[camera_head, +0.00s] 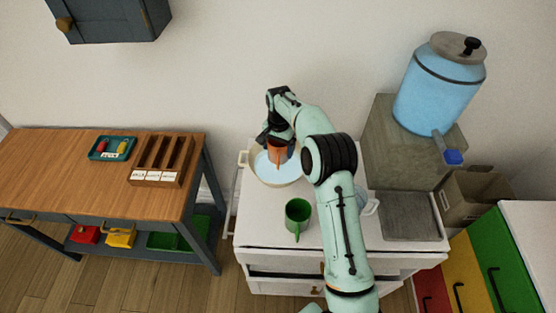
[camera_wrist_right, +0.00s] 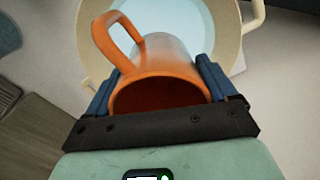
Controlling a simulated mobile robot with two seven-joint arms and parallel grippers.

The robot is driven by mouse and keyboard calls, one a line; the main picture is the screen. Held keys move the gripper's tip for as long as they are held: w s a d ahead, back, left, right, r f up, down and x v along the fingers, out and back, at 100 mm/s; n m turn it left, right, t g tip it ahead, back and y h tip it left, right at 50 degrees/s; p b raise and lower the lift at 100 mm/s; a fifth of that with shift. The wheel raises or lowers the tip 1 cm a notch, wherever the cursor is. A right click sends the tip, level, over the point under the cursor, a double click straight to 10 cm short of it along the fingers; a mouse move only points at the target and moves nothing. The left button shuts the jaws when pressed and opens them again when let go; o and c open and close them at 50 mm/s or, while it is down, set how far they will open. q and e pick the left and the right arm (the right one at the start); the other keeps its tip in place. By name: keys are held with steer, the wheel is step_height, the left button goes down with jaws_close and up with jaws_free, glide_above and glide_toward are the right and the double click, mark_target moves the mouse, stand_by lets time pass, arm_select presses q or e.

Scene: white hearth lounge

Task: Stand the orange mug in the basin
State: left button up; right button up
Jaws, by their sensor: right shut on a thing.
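The orange mug (camera_head: 277,150) is held by my right gripper (camera_head: 272,138) over the cream basin (camera_head: 262,181) on the white cabinet. In the right wrist view the orange mug (camera_wrist_right: 160,78) sits between the two blue-padded fingers of my right gripper (camera_wrist_right: 157,92), its open mouth towards the camera and its handle at upper left. The basin (camera_wrist_right: 228,40) shows beyond it, with a pale blue inside. I cannot tell whether the mug touches the basin floor. My left gripper is not in view.
A green mug (camera_head: 298,214) stands on the white cabinet (camera_head: 262,229) in front of the basin. A blue water dispenser (camera_head: 436,90) stands on a grey block (camera_head: 385,150) at the right. A wooden table (camera_head: 60,165) stands at the left, with a gap before the cabinet.

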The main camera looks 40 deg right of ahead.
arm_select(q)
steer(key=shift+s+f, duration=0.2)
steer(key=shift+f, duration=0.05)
arm_select(e)
steer(key=shift+f, duration=3.1)
steer(key=shift+f, duration=0.2)
steer(key=o, duration=1.1)
steer(key=shift+c, duration=0.2)
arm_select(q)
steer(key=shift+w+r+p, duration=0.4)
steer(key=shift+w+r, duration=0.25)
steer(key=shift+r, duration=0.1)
arm_select(e)
step_height(320, 180, up, 12)
steer(key=shift+r, duration=0.2)
steer(key=shift+s, duration=0.1)
